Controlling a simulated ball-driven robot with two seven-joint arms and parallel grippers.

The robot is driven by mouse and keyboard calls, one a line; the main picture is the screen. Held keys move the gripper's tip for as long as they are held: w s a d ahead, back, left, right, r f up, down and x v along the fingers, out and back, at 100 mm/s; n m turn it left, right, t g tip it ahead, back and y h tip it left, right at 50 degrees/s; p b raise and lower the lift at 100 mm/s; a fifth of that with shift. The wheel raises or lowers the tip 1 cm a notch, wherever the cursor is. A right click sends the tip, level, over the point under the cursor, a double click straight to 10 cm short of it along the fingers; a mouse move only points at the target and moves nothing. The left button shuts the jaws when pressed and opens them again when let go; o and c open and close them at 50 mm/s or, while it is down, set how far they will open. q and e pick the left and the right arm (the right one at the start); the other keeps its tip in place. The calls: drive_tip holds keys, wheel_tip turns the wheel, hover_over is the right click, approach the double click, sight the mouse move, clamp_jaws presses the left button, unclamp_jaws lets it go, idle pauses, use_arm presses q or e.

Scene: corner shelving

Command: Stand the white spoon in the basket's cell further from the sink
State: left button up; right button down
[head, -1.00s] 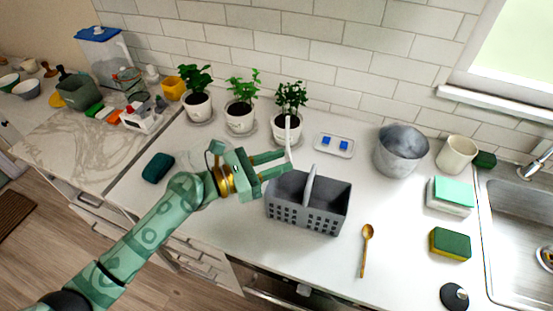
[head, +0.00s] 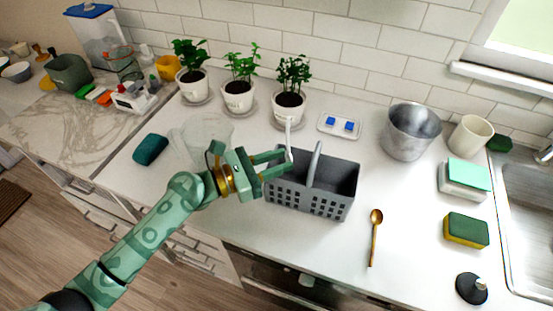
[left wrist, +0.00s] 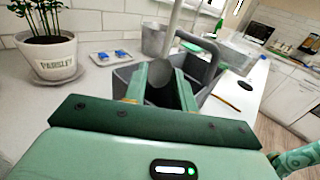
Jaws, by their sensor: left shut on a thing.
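The grey basket (head: 308,198) stands on the counter, with an upright handle (head: 315,163) between its left and right cells. The left cell lies further from the sink (head: 530,215). My left gripper (head: 285,162) is shut on the white spoon (head: 289,136) at the basket's left cell. The spoon is roughly upright, its upper part above the fingers. My right gripper is not in view.
Potted plants (head: 289,108) stand behind the basket. A clear glass bowl (head: 190,130) is by my left wrist. A wooden spoon (head: 374,240) lies right of the basket. A metal pot (head: 410,135), mug (head: 470,137) and sponges (head: 466,230) stand further right.

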use_arm(q)
drive_tip(key=o, duration=1)
drive_tip(key=b+v, duration=0.2)
drive_tip(key=v, duration=1.4)
drive_tip(key=shift+a, duration=0.2)
